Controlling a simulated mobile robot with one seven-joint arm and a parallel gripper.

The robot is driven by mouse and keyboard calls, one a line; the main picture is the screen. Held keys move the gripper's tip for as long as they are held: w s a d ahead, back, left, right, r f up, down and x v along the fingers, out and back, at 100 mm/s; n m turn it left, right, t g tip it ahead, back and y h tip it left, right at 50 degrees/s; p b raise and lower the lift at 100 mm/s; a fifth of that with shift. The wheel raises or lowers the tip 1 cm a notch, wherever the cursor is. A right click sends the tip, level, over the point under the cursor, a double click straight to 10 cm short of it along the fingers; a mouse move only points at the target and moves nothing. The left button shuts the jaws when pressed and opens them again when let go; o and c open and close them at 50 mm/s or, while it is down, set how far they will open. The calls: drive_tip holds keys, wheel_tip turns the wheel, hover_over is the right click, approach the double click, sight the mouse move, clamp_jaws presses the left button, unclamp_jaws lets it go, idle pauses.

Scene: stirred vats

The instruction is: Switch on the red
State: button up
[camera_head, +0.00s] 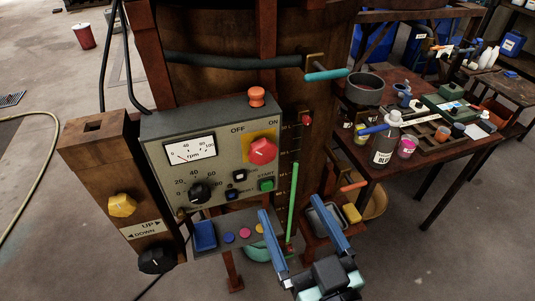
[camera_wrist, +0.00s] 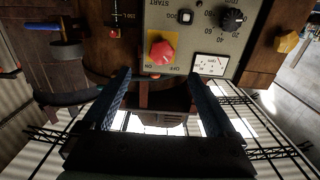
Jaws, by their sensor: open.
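A grey control box (camera_head: 165,130) carries a red rotary switch (camera_head: 262,151) on a yellow plate, labelled OFF and ON above it. I cannot tell which label the switch points to. In the wrist view the box appears upside down, with the red switch (camera_wrist: 161,52) just beyond my fingertips, near the middle. My gripper (camera_head: 291,205) is open and empty, with its two blue fingers apart, below and right of the switch in the head view. In the wrist view my gripper (camera_wrist: 157,75) spreads its fingers either side of the switch's line, not touching it.
An orange-red button (camera_head: 256,97) stands on top of the box. A black dial (camera_head: 199,192), a green START button (camera_head: 266,184) and a meter (camera_head: 190,149) share its face. A green rod (camera_head: 293,200) stands beside it. A cluttered table (camera_head: 385,165) is at right.

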sight(265, 157)
drive_tip(key=p+x, duration=0.2)
drive_tip(key=x, duration=0.3)
drive_tip(key=p+x, duration=0.2)
drive_tip(key=x, duration=0.4)
drive_tip(key=shift+w+a+r+p, duration=0.1)
drive_tip(key=shift+w+a+p, duration=0.05)
drive_tip(key=shift+a+p, duration=0.15)
drive_tip(key=shift+w+a, duration=0.15)
drive_tip(key=shift+w, duration=0.45)
drive_tip(key=c, duration=1.4)
